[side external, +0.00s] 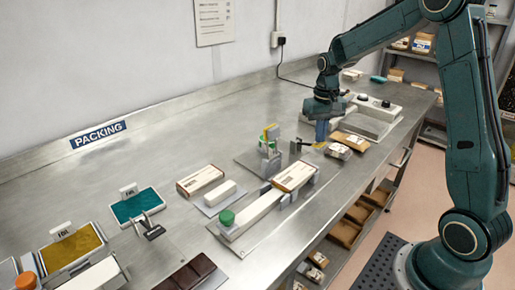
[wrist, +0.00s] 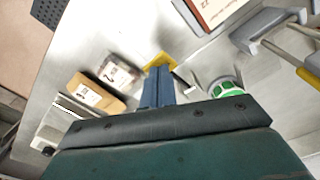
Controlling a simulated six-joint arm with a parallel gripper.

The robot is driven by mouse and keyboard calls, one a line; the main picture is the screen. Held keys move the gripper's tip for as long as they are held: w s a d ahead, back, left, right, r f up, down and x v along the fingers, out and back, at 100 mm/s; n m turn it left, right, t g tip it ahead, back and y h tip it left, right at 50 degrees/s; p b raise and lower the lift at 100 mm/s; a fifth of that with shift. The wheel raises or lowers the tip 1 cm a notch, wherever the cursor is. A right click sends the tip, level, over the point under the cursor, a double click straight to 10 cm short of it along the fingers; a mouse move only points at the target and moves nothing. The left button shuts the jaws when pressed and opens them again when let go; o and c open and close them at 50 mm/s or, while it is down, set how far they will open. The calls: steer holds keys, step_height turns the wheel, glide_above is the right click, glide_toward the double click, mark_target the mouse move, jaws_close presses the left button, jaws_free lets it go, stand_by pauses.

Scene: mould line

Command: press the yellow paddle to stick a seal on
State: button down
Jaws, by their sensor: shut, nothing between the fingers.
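The yellow paddle (wrist: 160,61) shows at the tips of my gripper (wrist: 157,84) in the wrist view. In the side external view only a small part of the paddle (side external: 320,145) shows, just under my gripper (side external: 321,132). My blue fingers are together, empty and pointing down over it. I cannot tell whether they touch it. Left of my gripper stands the seal device with its green and white roll (side external: 270,136); the roll (wrist: 226,89) also shows in the wrist view. A brown and white carton (side external: 294,176) sits in the grey holder in front of the device.
Paper packets (side external: 349,140) lie close to the right of my gripper, with a grey scale-like unit (side external: 372,115) behind. Another carton (side external: 200,180), a green-capped bar (side external: 227,218) and foil trays (side external: 138,205) are to the left. The bench's front edge is near the packets.

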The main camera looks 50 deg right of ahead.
mark_target(319, 147)
steer(key=shift+f, duration=2.6)
steer(key=shift+r, duration=0.1)
